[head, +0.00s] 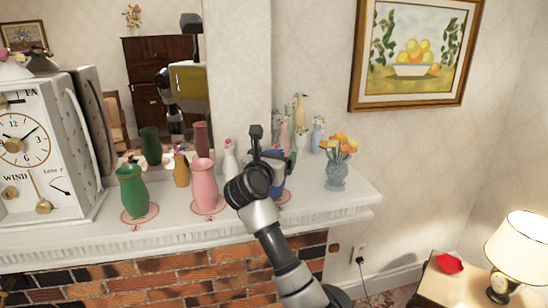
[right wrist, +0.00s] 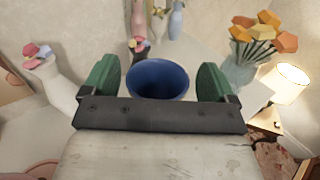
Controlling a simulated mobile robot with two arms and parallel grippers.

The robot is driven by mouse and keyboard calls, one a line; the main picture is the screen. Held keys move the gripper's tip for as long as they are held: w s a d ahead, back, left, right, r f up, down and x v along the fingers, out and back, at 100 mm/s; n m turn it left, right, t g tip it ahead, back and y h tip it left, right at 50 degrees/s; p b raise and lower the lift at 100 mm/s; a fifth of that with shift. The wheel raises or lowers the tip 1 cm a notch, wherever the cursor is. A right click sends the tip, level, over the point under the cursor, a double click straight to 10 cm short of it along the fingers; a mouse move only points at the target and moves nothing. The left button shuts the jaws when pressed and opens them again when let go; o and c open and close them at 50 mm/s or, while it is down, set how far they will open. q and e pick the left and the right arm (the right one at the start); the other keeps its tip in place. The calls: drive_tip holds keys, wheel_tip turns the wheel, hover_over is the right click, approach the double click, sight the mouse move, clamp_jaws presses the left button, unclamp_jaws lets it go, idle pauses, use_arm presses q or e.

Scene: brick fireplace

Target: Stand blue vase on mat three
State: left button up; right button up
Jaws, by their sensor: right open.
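The blue vase (head: 278,187) stands upright on the mantel, mostly hidden behind my right gripper (head: 262,163) in the head view. In the right wrist view its round open mouth (right wrist: 158,82) lies between the two green fingers of my open right gripper (right wrist: 158,72), with a small gap showing on each side. A pinkish mat (head: 284,198) shows partly beside the blue vase; its number is hidden, and I cannot tell whether the vase's base is on it. My left gripper is not in view.
A green vase (head: 133,191) and a pink vase (head: 204,186) stand on round mats to the left. A glass vase with orange flowers (head: 337,174) stands to the right. Slim figurine-like vases (head: 301,115) are behind. A clock (head: 30,150) fills the mantel's left end.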

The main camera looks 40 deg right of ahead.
drive_tip(key=shift+s+a+b, duration=0.1)
drive_tip(key=shift+a+b, duration=0.2)
drive_tip(key=b+v, duration=0.5)
drive_tip(key=v, duration=0.6)
drive_tip(key=shift+s+a+b, duration=0.2)
drive_tip(key=shift+s+b, duration=0.05)
drive_tip(key=shift+b, duration=0.05)
drive_tip(key=shift+r, duration=0.15)
